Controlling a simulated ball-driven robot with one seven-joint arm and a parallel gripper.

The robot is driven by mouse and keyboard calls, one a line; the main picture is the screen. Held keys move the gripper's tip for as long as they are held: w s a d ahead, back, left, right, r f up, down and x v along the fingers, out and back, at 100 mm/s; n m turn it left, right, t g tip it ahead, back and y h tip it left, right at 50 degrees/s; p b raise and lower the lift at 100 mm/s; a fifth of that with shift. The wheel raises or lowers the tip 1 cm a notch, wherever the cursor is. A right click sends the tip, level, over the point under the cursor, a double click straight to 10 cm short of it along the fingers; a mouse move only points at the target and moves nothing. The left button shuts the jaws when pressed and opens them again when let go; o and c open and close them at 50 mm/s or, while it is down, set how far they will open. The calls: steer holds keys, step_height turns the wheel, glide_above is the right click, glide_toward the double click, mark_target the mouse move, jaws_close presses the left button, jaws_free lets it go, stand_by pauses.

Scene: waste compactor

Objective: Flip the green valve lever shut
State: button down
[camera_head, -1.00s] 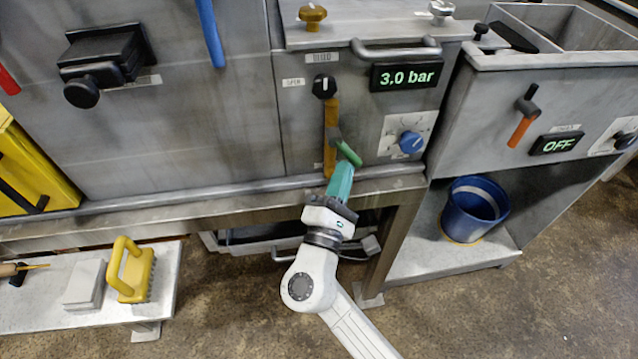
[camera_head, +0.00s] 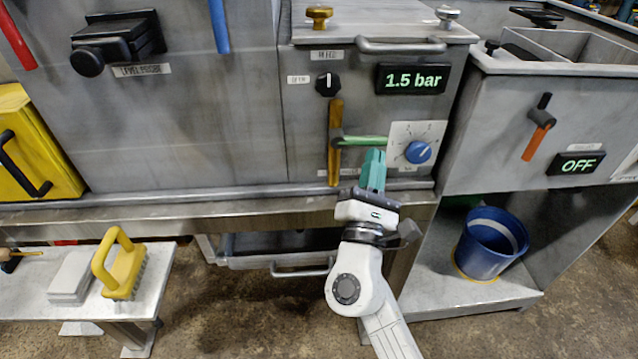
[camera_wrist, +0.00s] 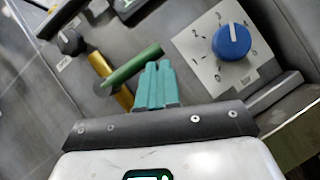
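The green valve lever (camera_head: 363,141) lies level, pointing right from its pivot on the upright brass-coloured pipe (camera_head: 335,115), crosswise to the pipe. In the wrist view the lever (camera_wrist: 132,65) crosses just beyond my fingertips. My gripper (camera_head: 374,153) has teal fingers and is just below the lever's free end. In the wrist view my gripper (camera_wrist: 158,66) has its fingers together with nothing between them. The fingertips are close to the lever's underside; I cannot tell whether they touch it. The pressure display (camera_head: 412,79) reads 1.5 bar.
A blue dial (camera_head: 418,152) sits right of the lever, close to my fingers. A black knob (camera_head: 327,85) is above the pipe. A ledge (camera_head: 230,212) runs below the panel. An orange lever (camera_head: 536,138) and a blue bucket (camera_head: 491,247) are farther right.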

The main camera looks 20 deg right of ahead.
steer(key=shift+s+d+r+h, duration=0.1)
steer(key=shift+d+r+h, duration=0.25)
steer(key=shift+r, duration=0.1)
stand_by(0.4)
steer(key=shift+f, duration=0.1)
steer(key=s+a+f+b, duration=0.3)
steer(key=s+f+b, duration=0.2)
steer(key=s+f, duration=0.3)
steer(key=shift+s+f+b, duration=0.3)
steer(key=shift+f, duration=0.55)
steer(key=shift+a, duration=0.1)
